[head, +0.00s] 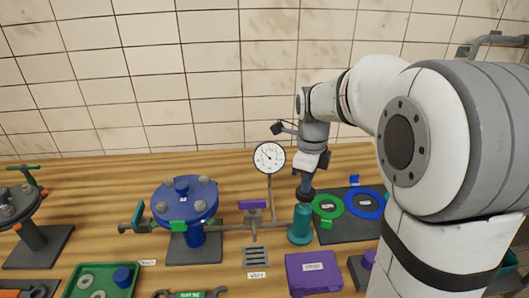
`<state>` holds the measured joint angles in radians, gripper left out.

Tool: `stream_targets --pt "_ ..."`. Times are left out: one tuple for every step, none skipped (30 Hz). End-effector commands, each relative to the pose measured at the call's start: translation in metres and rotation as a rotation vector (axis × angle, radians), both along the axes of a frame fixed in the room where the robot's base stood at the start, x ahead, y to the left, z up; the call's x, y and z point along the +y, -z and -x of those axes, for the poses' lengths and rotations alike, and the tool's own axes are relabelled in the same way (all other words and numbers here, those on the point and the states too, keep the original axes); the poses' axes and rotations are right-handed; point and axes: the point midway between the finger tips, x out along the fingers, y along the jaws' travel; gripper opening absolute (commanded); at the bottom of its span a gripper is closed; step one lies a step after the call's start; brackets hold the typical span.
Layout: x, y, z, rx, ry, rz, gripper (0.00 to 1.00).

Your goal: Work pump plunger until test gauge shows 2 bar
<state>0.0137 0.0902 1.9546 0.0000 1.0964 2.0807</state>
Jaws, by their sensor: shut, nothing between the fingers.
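The test gauge (269,158) is a round white dial on a thin upright pipe at the centre. Its needle is too small to read surely. The pump (300,227) is a teal cylinder standing on the bench below and right of the gauge. A dark plunger top (306,195) shows above it. My gripper (307,183) points down over the plunger, shut and empty. I cannot tell whether its fingertips touch the plunger top. A horizontal pipe (236,227) runs from the pump past a purple-handled valve (253,205) to a blue flanged vessel (185,200).
A dark mat (345,231) with a green ring (328,206) and a blue ring (363,206) lies right of the pump. A purple box (313,273) stands in front. A green tray (101,281) with parts is front left. Bare wood lies behind the fittings.

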Motion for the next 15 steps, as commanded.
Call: stream_targets --pt "0.0000 0.0019 0.0002 0.001 0.000 0.000 0.00" --pt "0.0001 0.0023 0.0003 0.001 0.000 0.000 0.00" --pt "0.0001 0.0027 0.0003 0.002 0.000 0.000 0.00" --pt "0.0000 0.0031 0.0004 0.002 0.000 0.000 0.00" --pt "0.0000 0.0035 0.0004 0.002 0.000 0.000 0.00" --pt "0.0000 0.0040 0.0004 0.002 0.000 0.000 0.00" --pt "0.0000 0.0043 0.0004 0.002 0.000 0.000 0.00" --pt "0.0000 0.0047 0.0004 0.002 0.000 0.000 0.00" --pt "0.0000 0.0052 0.0004 0.002 0.000 0.000 0.00" --pt "0.0000 0.0056 0.0004 0.002 0.000 0.000 0.00" --pt "0.0000 0.0059 0.0004 0.002 0.000 0.000 0.00" --pt "0.0000 0.0064 0.0004 0.002 0.000 0.000 0.00" --pt "0.0000 0.0068 0.0004 0.002 0.000 0.000 0.00" --pt "0.0000 0.0072 0.0004 0.002 0.000 0.000 0.00" --pt "0.0000 0.0077 0.0004 0.002 0.000 0.000 0.00"
